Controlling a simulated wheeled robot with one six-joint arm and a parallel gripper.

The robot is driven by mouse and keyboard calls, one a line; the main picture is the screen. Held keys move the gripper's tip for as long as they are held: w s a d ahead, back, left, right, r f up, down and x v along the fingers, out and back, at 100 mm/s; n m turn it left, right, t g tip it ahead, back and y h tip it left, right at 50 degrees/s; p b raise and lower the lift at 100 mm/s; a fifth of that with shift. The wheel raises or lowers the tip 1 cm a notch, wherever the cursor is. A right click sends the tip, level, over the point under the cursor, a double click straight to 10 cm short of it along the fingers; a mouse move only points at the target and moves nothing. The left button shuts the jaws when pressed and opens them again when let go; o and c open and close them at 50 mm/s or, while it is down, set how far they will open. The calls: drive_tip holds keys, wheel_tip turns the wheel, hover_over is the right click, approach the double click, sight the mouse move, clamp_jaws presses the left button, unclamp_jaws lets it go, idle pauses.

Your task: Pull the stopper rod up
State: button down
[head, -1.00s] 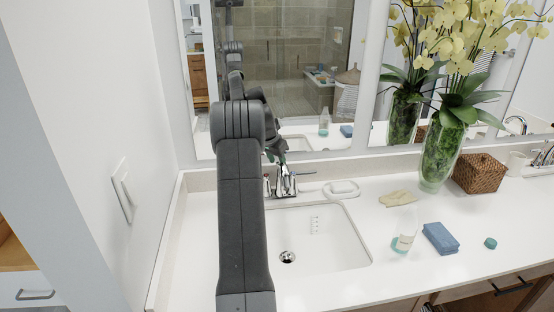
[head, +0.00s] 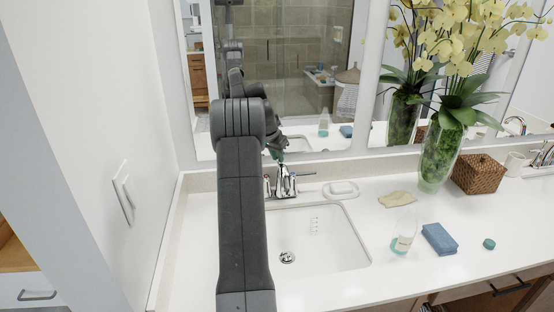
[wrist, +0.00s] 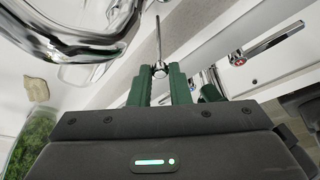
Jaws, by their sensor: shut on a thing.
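The stopper rod (wrist: 158,42) is a thin metal rod with a small round knob, behind the chrome faucet (head: 285,183). The faucet also fills the upper left of the wrist view (wrist: 85,45). My gripper (wrist: 160,75) has green fingers, shut on the rod's knob from both sides. In the head view my gripper (head: 278,150) is just above and behind the faucet, partly hidden by my arm. The rod cannot be made out there. The drain stopper (head: 287,257) sits in the white sink (head: 325,245); its exact height is hard to tell.
A faucet handle (wrist: 262,45) is close on the right in the wrist view. The mirror stands close behind the faucet.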

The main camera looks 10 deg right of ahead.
drive_tip(key=c, duration=1.4)
unclamp_jaws()
drive_tip(key=shift+r, duration=0.25)
drive_tip(key=shift+o, duration=0.2)
drive_tip(key=b+v, duration=0.2)
drive_tip(key=v, duration=1.1)
drive_tip(key=shift+r, duration=0.35)
drive_tip(key=shift+a+f, duration=0.1)
drive_tip(key=shift+f, duration=0.05)
drive_tip(key=x, duration=0.7)
drive_tip(key=p+x, duration=0.1)
drive_tip(key=x, duration=0.7)
drive_tip(key=shift+s+a+f, duration=0.15)
drive_tip(key=shift+s+f, duration=0.05)
drive_tip(key=shift+f, duration=0.4)
